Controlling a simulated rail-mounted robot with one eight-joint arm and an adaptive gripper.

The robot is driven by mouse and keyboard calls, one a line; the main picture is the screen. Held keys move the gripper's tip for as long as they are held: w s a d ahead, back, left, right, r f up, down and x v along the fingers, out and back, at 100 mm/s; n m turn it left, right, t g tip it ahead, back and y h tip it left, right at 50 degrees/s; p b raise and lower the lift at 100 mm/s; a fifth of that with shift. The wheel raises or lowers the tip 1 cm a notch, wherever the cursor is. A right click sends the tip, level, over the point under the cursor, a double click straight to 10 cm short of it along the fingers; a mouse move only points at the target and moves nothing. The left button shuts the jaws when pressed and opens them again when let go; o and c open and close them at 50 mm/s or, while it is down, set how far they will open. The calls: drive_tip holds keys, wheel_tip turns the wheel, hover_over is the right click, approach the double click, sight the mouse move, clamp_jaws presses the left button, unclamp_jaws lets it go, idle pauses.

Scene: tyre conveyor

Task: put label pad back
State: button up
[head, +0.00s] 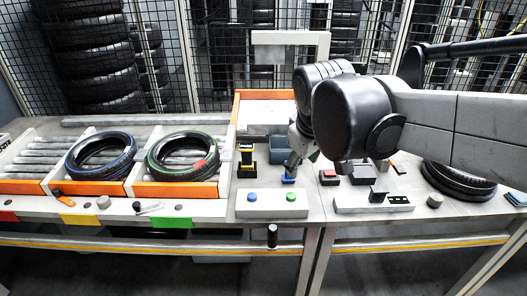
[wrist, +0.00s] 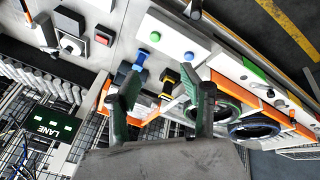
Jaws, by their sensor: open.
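No object is clearly recognisable as the label pad. My gripper (head: 291,165) points down over the middle of the bench. Its two fingers stand apart in the wrist view (wrist: 165,92), with nothing held between them. A blue-topped tool (head: 288,178) stands close under the gripper; it also shows beyond the left finger in the wrist view (wrist: 141,57). A black and yellow tool (head: 247,158) stands to its left and appears between the fingers in the wrist view (wrist: 168,77). A red-topped dark block (head: 328,176) sits to the right. My arm hides part of the bench behind.
A box with blue and green buttons (head: 272,204) sits at the front edge. A blue-ringed tyre (head: 101,154) and a green-ringed tyre (head: 183,153) lie on rollers at left. A black tyre (head: 458,184) lies at right. A white tray (head: 350,205) holds small black parts.

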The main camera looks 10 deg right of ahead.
drive_tip(key=s+a+f+m+t, duration=0.1)
drive_tip(key=s+f+m, duration=0.1)
drive_tip(key=s, duration=0.3)
drive_tip(key=s+a+f+m+t+y, duration=0.1)
drive_tip(key=s+f+m, duration=0.1)
drive_tip(key=s, duration=0.4)
drive_tip(key=shift+m+t, duration=0.3)
drive_tip(key=shift+m, duration=0.1)
drive_tip(key=shift+f, duration=0.1)
drive_tip(key=shift+c, duration=0.4)
idle(1.4)
